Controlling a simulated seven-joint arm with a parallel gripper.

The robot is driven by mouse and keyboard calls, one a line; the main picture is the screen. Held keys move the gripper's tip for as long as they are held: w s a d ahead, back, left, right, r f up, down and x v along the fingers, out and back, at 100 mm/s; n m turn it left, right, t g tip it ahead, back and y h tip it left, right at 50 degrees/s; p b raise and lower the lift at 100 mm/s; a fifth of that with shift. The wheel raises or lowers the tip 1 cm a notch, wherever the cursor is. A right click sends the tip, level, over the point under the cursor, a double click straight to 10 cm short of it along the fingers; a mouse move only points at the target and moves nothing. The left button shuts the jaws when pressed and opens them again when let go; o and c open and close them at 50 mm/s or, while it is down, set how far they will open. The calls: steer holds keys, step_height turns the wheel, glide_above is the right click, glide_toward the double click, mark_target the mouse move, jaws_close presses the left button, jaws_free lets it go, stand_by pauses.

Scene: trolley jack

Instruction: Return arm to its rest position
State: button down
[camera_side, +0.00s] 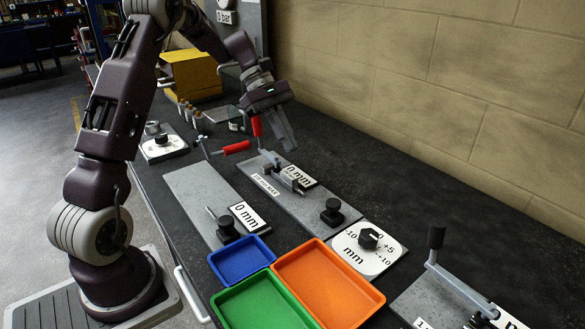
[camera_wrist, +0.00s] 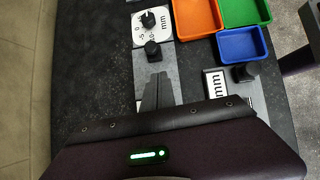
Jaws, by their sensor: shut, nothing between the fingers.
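My gripper (camera_side: 288,146) is shut and empty, pointing down over the back of the bench in the side view. Its closed fingers also show in the wrist view (camera_wrist: 157,80), with their tips over a grey plate. In the side view, that long grey plate (camera_side: 318,218) carries a small clamp, a black knob (camera_side: 332,212) and a "0 mm" label. The fingertips look above the plate's far end and apart from it; the exact gap cannot be told. Red-handled levers (camera_side: 236,148) stand close to the left of the gripper.
Blue (camera_side: 241,259), green (camera_side: 262,305) and orange (camera_side: 328,285) trays lie at the front. A dial plate (camera_side: 352,262) and a crank fixture (camera_side: 440,300) stand to the right. A yellow box (camera_side: 192,75) is behind. The bench along the wall (camera_side: 430,90) is mostly clear.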

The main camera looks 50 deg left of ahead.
steer(key=s+d+r+m+y, duration=0.5)
steer(key=s+d+r+m, duration=0.4)
steer(key=s+d, duration=0.25)
steer(key=s+d+f+m+t+y, duration=0.1)
steer(key=s+m+t, duration=0.1)
steer(key=s+m, duration=0.2)
steer(key=s+d+m+t+y, duration=0.1)
steer(key=s+m, duration=0.4)
steer(key=s, duration=0.5)
steer(key=shift+s+d+f+m+t+y, duration=0.25)
steer(key=shift+f+m+t+y, duration=0.1)
steer(key=shift+t, duration=0.45)
